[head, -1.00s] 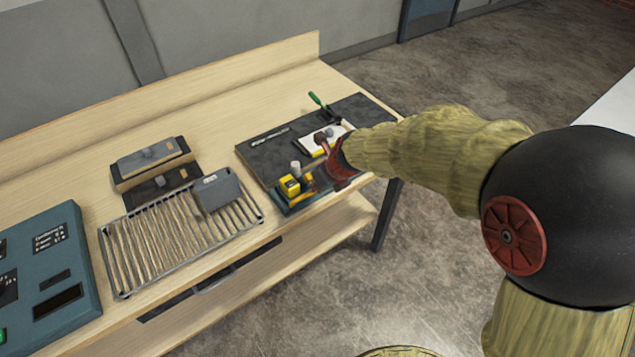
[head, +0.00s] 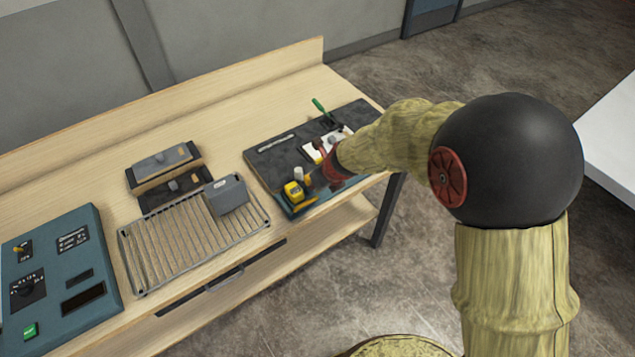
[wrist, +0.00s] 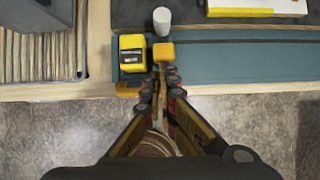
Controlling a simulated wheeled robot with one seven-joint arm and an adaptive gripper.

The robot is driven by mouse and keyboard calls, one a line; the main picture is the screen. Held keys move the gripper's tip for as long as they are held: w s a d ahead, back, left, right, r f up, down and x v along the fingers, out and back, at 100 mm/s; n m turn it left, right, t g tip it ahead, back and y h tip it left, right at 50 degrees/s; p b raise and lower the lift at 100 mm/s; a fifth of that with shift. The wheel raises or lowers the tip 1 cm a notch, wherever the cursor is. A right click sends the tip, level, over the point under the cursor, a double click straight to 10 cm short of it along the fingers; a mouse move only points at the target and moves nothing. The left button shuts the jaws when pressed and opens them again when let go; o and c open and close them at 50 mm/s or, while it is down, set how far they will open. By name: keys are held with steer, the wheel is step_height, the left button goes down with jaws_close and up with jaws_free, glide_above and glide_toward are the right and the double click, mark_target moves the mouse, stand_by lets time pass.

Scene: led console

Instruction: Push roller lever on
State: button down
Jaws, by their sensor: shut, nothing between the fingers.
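The roller lever unit is at the front of a dark board. Its yellow body (head: 293,191) also shows in the wrist view (wrist: 132,55), with a white cylindrical roller (head: 299,174) beside it, seen from above in the wrist view (wrist: 162,20). A small orange-yellow block (wrist: 163,52) is between the roller and my fingertips. My gripper (wrist: 162,74) is shut and empty, its tips just in front of the orange block and right of the yellow body. I cannot tell whether they touch. In the head view my arm partly covers the gripper and board.
A wire rack (head: 158,242) with a grey box (head: 226,195) on it stands left of the board. A blue control console (head: 60,290) is at the far left. A green-handled tool (head: 322,108) lies at the board's back. The bench's front edge (wrist: 210,93) is close.

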steer(key=w+a+r+p, duration=0.1)
steer(key=p, duration=0.2)
steer(key=shift+w+r, duration=0.15)
steer(key=shift+w, duration=0.05)
steer(key=shift+w+a+p, duration=0.15)
steer(key=shift+w+p, duration=0.15)
steer(key=shift+p, duration=0.2)
steer(key=shift+s+f+b, duration=0.1)
steer(key=shift+f+b, duration=0.1)
steer(key=shift+b, duration=0.15)
steer(key=shift+r+p, duration=0.85)
steer(key=shift+p, duration=0.1)
